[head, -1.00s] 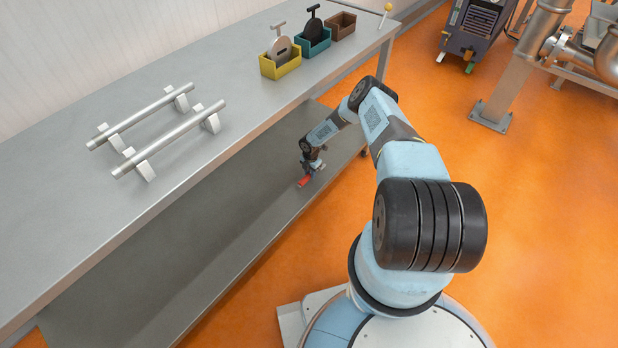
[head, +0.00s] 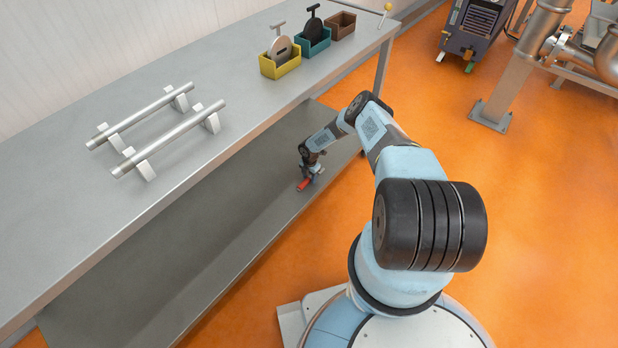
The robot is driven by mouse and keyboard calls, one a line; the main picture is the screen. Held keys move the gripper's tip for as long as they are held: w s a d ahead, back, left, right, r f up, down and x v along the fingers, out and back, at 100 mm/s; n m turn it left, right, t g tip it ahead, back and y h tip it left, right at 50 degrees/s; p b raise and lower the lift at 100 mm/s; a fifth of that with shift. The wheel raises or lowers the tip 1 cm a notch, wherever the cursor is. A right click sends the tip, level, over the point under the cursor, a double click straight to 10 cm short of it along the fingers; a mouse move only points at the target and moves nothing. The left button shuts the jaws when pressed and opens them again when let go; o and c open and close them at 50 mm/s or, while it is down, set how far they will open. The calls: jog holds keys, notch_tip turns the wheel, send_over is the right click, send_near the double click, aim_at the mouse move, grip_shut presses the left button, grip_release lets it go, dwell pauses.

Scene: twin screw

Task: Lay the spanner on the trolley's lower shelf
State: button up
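The trolley's lower shelf (head: 200,245) is a long grey board under the steel top. My gripper (head: 309,177) is low over the shelf's right part, near its front edge. A small red piece (head: 304,185), which seems to be the spanner's handle, shows just below and left of the gripper, at or very close to the shelf surface. The rest of the spanner is hidden by the gripper or too small to make out. The fingers are too small to show whether they are open or shut on it.
On the trolley's top (head: 60,205) lie two steel bars (head: 168,138) on blocks. Yellow (head: 281,66), teal (head: 314,48) and brown (head: 342,25) boxes stand at the far end. A trolley leg (head: 384,70) is behind my arm. The shelf's left part is clear.

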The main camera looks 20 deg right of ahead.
aim_at(310, 177)
jog(key=shift+o, duration=0.5)
jog(key=shift+r, duration=0.1)
jog(key=shift+r, duration=0.5)
notch_tip(310, 177, up, 11)
dwell(1.4)
